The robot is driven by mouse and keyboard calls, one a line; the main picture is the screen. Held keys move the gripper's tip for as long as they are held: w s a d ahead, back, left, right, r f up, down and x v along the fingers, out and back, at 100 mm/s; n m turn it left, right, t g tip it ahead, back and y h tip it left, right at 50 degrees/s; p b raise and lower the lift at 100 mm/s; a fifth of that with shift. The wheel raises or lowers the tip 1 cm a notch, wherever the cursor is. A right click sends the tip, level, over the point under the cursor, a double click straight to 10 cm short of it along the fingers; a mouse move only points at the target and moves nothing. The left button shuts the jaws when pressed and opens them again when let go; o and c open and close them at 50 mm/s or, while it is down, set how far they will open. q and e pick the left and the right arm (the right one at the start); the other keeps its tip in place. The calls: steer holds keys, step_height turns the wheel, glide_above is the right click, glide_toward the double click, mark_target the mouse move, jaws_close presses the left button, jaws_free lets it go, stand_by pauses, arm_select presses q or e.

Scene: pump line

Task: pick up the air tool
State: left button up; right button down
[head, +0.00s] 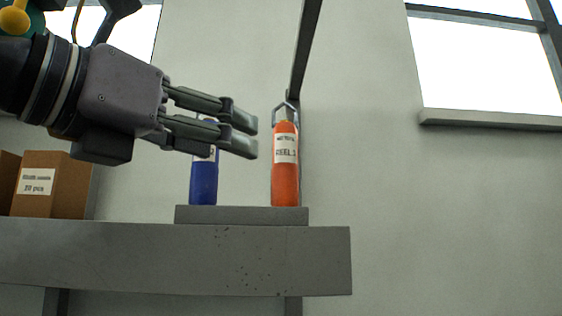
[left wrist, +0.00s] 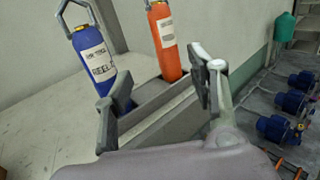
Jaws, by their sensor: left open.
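A blue cylinder (head: 203,182) with a white label and an orange cylinder (head: 285,182) with a white label and a grey loop on top stand upright on a low grey block (head: 241,215). In the left wrist view the blue cylinder (left wrist: 90,62) has a label that seems to read air tool reel, and the orange cylinder (left wrist: 170,60) stands to its right. My left gripper (head: 250,135) is open and empty. In the head view its fingers overlap the top of the blue cylinder and point at the orange one. My right gripper is not in view.
The block sits near the right end of a grey shelf (head: 130,255). Cardboard boxes (head: 65,180) stand at the left. A pale wall (head: 380,180) is behind. In the left wrist view several blue pumps (left wrist: 272,128) stand at the right.

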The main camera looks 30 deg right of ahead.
mark_target(277, 161)
arm_select(q)
steer(key=p+x, duration=0.1)
steer(key=x, duration=0.4)
steer(key=shift+s+d, duration=0.1)
steer(key=shift+d, duration=0.15)
steer(key=shift+p+x, duration=0.55)
steer(key=shift+x, duration=0.6)
steer(key=shift+f, duration=0.1)
steer(key=shift+d+p, duration=0.1)
steer(key=shift+p, duration=0.25)
steer(key=p+x, duration=0.3)
steer(key=x, duration=0.1)
steer(key=shift+d, duration=0.5)
steer(key=shift+a, duration=0.1)
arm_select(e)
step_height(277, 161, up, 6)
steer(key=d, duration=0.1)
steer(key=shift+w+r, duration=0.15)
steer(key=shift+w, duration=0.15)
arm_select(q)
steer(key=shift+a, duration=0.1)
steer(key=shift+c, duration=0.2)
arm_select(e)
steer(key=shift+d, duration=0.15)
